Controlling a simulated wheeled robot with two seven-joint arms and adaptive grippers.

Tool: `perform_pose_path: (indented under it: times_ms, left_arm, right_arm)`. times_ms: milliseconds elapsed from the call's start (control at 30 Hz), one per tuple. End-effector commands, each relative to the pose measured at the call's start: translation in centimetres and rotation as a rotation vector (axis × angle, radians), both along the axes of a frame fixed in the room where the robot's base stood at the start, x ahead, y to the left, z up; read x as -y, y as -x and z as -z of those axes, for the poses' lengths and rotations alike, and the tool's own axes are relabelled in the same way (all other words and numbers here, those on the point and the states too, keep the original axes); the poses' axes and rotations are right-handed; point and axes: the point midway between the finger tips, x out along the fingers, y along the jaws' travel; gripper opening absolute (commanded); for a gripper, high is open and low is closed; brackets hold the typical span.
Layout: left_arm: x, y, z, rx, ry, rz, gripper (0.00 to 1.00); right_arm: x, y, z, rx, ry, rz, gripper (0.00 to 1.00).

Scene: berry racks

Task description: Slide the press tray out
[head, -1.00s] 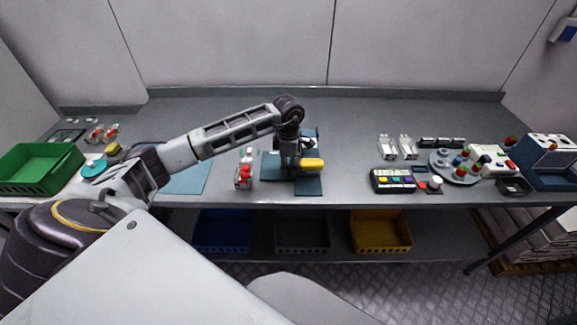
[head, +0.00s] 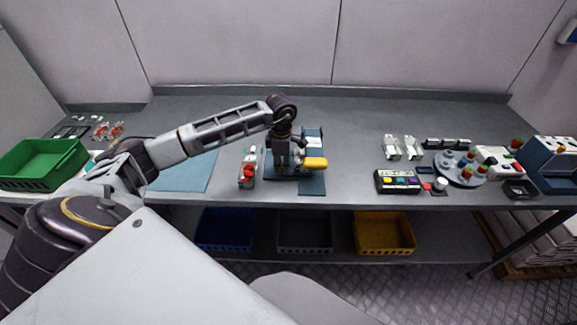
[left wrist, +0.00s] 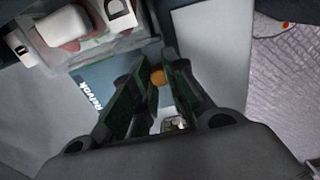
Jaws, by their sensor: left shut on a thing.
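The press (head: 312,145) stands at the middle of the bench, a blue upright unit with a yellow block (head: 315,163) at its front. My left gripper (head: 282,168) reaches down at its left side and hides part of it. In the left wrist view the two dark fingers (left wrist: 155,88) are closed in, with a small orange round knob (left wrist: 157,77) at their tips. The gripper is shut on the press tray, whose body is mostly hidden by the fingers. A blue lettered surface (left wrist: 98,92) lies beside the fingers. My right gripper is not in view.
A holder with red and white parts (head: 247,176) stands close left of the gripper. A blue mat (head: 185,173) lies further left, near a green crate (head: 40,165). A button box (head: 398,182) is to the right. The bench behind the press is clear.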

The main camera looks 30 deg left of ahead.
Motion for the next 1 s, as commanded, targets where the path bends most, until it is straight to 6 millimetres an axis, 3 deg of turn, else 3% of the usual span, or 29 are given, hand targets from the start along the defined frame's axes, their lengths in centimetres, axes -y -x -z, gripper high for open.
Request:
perform_pose_path:
  times_ms: [300, 633, 1000]
  left_arm:
    - [-2.5, 1.4, 0.1, 0.001, -0.002, -0.002, 0.00]
    - [-4.7, 2.8, 0.1, 0.002, -0.003, -0.002, 0.00]
    - [-5.3, 3.2, -0.1, 0.000, -0.004, -0.001, 0.00]
  right_arm:
    - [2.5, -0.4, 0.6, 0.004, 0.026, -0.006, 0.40]
    - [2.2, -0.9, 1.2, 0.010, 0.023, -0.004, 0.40]
    - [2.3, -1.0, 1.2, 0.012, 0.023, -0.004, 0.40]
